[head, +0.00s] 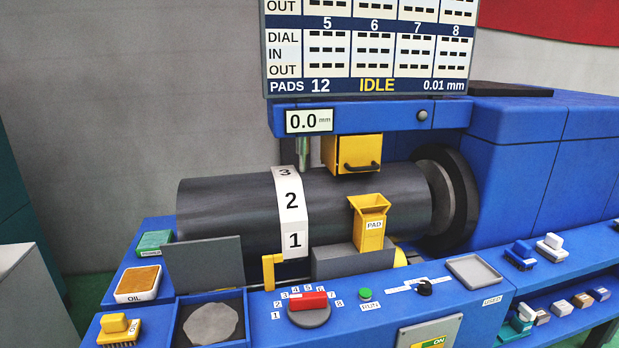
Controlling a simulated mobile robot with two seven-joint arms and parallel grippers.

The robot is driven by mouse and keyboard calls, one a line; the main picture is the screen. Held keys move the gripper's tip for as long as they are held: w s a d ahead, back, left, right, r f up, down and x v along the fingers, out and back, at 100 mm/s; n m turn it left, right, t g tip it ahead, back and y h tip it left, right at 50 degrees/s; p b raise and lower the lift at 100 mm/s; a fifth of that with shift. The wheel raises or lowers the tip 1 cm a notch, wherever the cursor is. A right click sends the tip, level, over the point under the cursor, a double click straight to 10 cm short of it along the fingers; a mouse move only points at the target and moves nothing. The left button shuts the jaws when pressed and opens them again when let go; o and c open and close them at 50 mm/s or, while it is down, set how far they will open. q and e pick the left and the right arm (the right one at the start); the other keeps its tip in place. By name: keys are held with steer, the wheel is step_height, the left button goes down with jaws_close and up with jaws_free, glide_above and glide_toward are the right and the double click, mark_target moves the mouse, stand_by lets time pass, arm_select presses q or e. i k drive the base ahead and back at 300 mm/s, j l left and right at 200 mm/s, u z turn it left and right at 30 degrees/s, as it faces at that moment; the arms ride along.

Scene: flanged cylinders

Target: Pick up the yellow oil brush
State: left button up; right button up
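The yellow oil brush (116,325) sits at the lower left on a blue ledge of the machine, with its yellow handle up and its bristles down. A small label is on its right side. Neither of my grippers is in view, and nothing is touching the brush. Just behind the brush is a white tray labelled OIL (138,284) with a brown pad in it.
A blue bin with a grey lump (210,324) stands right of the brush. A grey plate (205,264) rises behind it. A dark cylinder (225,207) lies across the machine. Other brushes (521,255) stand on the right shelf. A grey block (30,300) is at far left.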

mark_target(116, 330)
steer(key=u, duration=1.25)
